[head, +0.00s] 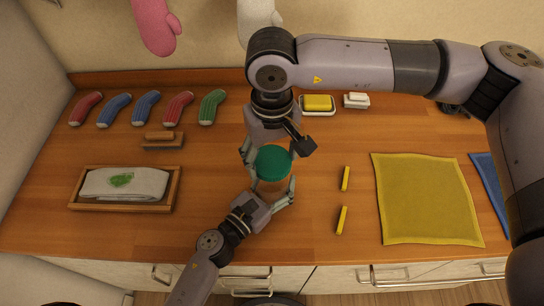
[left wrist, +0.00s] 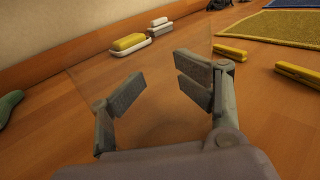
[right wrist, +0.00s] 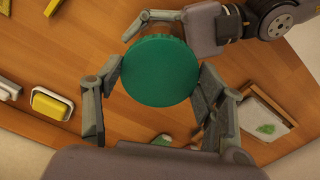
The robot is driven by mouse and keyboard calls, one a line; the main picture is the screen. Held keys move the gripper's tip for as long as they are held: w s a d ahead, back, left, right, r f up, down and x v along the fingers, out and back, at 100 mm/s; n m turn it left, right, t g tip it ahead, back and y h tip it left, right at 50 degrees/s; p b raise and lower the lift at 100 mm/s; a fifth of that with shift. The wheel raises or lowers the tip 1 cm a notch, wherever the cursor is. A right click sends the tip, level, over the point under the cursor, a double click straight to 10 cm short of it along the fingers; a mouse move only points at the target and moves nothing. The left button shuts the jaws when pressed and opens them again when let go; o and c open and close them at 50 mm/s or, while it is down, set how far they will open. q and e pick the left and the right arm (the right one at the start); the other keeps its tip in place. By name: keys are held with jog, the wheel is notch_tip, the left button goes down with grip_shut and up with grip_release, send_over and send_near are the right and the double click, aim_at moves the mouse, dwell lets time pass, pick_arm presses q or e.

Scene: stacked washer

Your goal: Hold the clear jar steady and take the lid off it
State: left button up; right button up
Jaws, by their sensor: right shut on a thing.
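The jar (head: 271,188) stands upright on the counter with a round green lid (head: 274,162) on top. My right gripper (head: 270,155) reaches down from above, its fingers on both sides of the lid; the right wrist view shows the green disc (right wrist: 162,71) between them. My left gripper (head: 274,191) comes in low from the front, at the jar's clear body. In the left wrist view its fingers (left wrist: 158,85) are spread apart, with only faint clear outlines around them. Whether they touch the jar cannot be told.
Two yellow bars (head: 343,200) lie right of the jar, beside a yellow cloth (head: 426,198). A wooden tray (head: 124,207) with a folded cloth is at left.

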pick_arm(q)
jog(key=o, duration=0.7)
